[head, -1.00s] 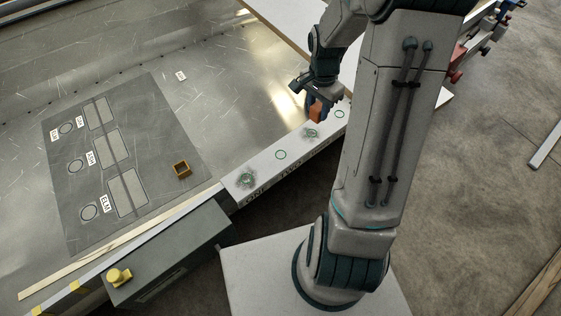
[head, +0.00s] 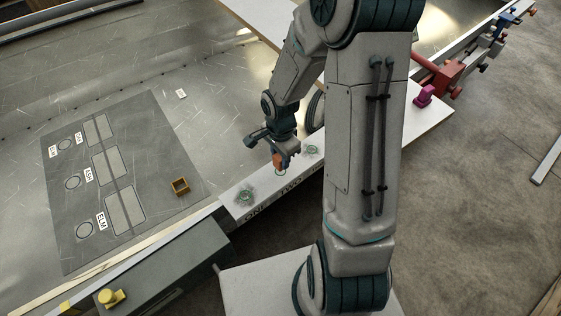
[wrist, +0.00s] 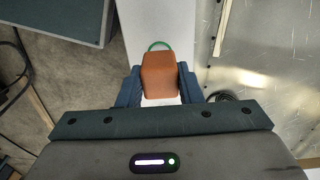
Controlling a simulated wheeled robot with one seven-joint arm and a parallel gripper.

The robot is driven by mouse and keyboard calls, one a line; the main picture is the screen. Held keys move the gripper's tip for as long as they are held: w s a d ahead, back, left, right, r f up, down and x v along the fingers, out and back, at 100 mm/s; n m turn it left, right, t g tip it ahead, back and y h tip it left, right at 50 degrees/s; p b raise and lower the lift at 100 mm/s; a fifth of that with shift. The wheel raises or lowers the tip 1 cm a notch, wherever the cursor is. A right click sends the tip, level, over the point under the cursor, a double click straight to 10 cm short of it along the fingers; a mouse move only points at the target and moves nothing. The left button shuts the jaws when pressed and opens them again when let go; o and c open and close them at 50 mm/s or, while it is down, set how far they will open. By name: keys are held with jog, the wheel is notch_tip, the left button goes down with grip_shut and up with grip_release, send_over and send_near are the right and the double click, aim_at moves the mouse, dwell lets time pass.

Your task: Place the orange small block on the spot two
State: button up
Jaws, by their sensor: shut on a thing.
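My gripper (head: 279,158) is shut on the orange small block (head: 279,162). In the wrist view the block (wrist: 159,76) sits between the two fingers. A white strip (head: 262,187) carries a row of marked spots with lettering such as ONE and TWO on its front edge. The block is over or at the second spot from the left, and part of that spot's green ring (wrist: 158,44) shows just past the block in the wrist view. I cannot tell whether the block touches the strip.
A grey case (head: 180,265) with a yellow knob (head: 110,298) lies in front. A pink piece (head: 424,95) and red clamp (head: 442,77) are at right.

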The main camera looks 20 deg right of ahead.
aim_at(280, 162)
jog(key=shift+f, duration=1.35)
jog(key=shift+f, duration=0.15)
jog(key=o, duration=1)
jog(key=shift+c, duration=0.2)
